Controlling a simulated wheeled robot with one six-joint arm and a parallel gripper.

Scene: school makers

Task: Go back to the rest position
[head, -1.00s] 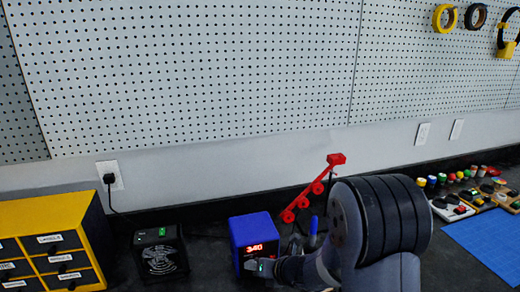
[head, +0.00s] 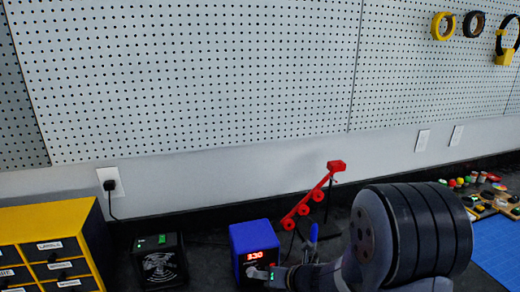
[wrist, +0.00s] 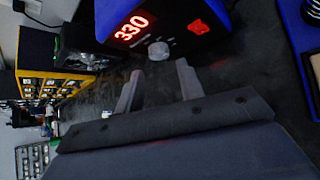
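My gripper (wrist: 159,68) is open in the wrist view, its two fingers apart with nothing between them. Just beyond the fingertips is the grey round knob (wrist: 158,50) of a blue and black soldering station (wrist: 178,14), whose red display reads 330. In the head view the blue station (head: 253,235) stands on the dark bench, and my gripper (head: 265,273) is at its lower front, partly hidden by my arm.
A black fan box (head: 160,262) stands left of the station, and a yellow drawer cabinet (head: 45,218) farther left. A red stand (head: 312,200) rises behind my arm. A blue mat (head: 490,245) and small parts lie at right. The pegboard wall (head: 200,80) is behind.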

